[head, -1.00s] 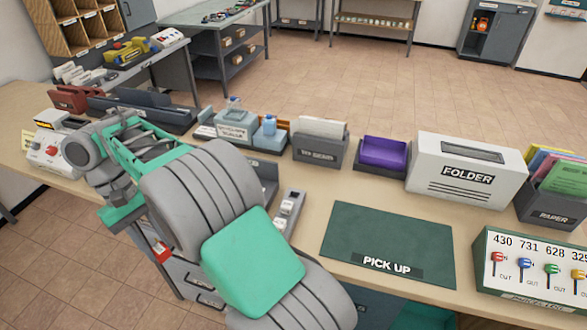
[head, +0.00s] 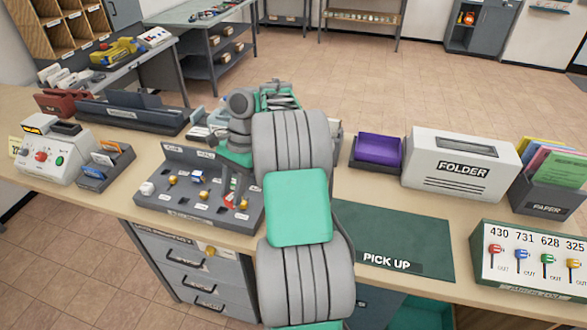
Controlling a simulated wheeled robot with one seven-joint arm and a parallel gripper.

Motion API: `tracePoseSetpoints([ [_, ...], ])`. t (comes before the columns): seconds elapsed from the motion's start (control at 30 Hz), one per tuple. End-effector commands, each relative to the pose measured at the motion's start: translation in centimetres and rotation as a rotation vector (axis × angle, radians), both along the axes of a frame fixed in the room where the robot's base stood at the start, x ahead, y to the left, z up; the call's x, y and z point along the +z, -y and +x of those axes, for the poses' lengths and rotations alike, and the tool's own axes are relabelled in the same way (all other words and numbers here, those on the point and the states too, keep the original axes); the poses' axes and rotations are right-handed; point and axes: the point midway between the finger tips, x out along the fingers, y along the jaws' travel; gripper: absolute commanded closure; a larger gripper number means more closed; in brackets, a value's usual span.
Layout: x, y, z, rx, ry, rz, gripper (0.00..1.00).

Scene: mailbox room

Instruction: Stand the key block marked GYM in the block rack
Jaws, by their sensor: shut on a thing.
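A grey rack with a raised back (head: 180,152) stands on the desk left of my arm. It holds several small pieces with yellow, white and blue parts, and some dark empty slots show. Its labels are too small to read, so I cannot confirm that it is the block rack. No GYM marking is readable. I cannot tell whether the piece touches the rack. The fingertips are small and partly hidden.
A grey machine with knobs (head: 53,153) and a small grey holder (head: 106,165) stand left of the rack. A green PICK UP mat (head: 400,230), a purple-filled tray (head: 378,150) and a white FOLDER box (head: 460,166) are right of my arm.

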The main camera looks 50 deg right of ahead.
Motion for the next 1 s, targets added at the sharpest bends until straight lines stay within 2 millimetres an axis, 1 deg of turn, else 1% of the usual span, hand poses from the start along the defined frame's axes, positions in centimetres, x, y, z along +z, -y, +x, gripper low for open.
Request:
tracePoseSetpoints([
  [0.03,-0.1,2.6,-0.3,-0.161,0.002,-0.002,1.00],
  [0.07,-0.3,4.0,-0.5,-0.261,0.000,-0.001,1.00],
  [0.1,-0.4,6.0,-0.8,-0.396,0.001,-0.002,1.00],
  [0.17,-0.6,9.0,-1.4,-0.594,0.001,-0.002,1.00],
  [0.2,-0.8,10.9,-1.9,-0.719,-0.001,-0.002,1.00],
  [0.3,-1.0,14.9,-3.2,-0.978,-0.001,-0.002,1.00],
  [0.4,-1.1,17.4,-4.3,-1.145,-0.002,-0.002,1.00],
  [0.53,-1.3,18.9,-4.9,-1.238,-0.003,-0.002,1.00],
  [0.67,-2.0,19.0,-4.9,-1.246,-0.004,-0.002,1.00],
  [0.9,-4.4,18.9,-4.9,-1.241,-0.003,-0.003,1.00],
  [1.0,-5.1,18.9,-4.9,-1.240,-0.002,-0.002,1.00],
])
